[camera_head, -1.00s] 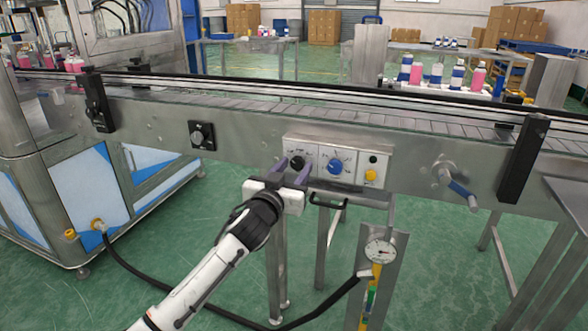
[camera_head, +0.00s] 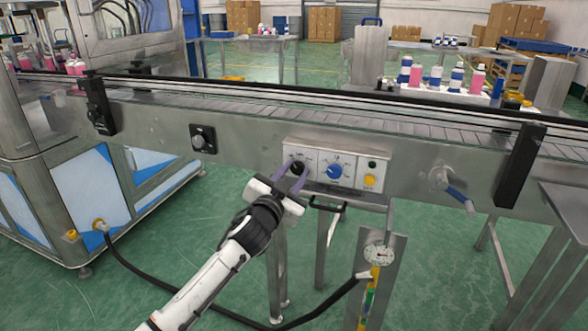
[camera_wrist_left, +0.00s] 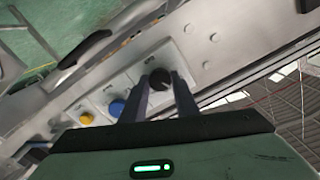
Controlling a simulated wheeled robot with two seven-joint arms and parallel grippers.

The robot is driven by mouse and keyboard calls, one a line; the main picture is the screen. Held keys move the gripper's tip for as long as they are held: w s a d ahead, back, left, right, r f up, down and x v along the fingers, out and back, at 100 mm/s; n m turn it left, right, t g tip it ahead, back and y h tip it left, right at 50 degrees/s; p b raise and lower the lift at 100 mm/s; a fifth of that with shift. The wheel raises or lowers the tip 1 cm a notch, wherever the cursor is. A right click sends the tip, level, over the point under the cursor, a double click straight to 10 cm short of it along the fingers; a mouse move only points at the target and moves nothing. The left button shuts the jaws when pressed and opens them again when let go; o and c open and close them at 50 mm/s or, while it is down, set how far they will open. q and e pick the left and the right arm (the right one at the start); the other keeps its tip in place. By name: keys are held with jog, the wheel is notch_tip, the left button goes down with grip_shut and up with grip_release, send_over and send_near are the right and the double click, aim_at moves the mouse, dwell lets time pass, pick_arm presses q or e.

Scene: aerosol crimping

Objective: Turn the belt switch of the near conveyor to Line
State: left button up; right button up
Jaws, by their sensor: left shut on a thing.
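The near conveyor (camera_head: 250,125) runs across the head view, with a control panel on its side. The black belt switch (camera_head: 298,167) is the leftmost knob on the panel; it also shows in the left wrist view (camera_wrist_left: 160,78). My left gripper (camera_head: 289,176) is shut on this black knob, with one purple-grey finger on each side of it. The gripper is tilted, rolled clockwise in the head view. The panel's lettering is too small to read. My right gripper is not in view.
On the same panel are a blue knob (camera_head: 334,171), a yellow button (camera_head: 370,181) and a black handle below. Another black knob (camera_head: 202,139) is further left. A gauge post (camera_head: 380,254) and black hose are below.

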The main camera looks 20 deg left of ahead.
pick_arm(q)
jog(key=m+p, duration=0.1)
jog(key=m, duration=0.2)
jog(key=shift+r+m, duration=0.1)
jog(key=shift+m, duration=0.3)
jog(key=shift+m+p, duration=0.3)
jog(key=shift+m, duration=0.3)
jog(key=o, duration=1.1)
jog(key=shift+c, duration=0.2)
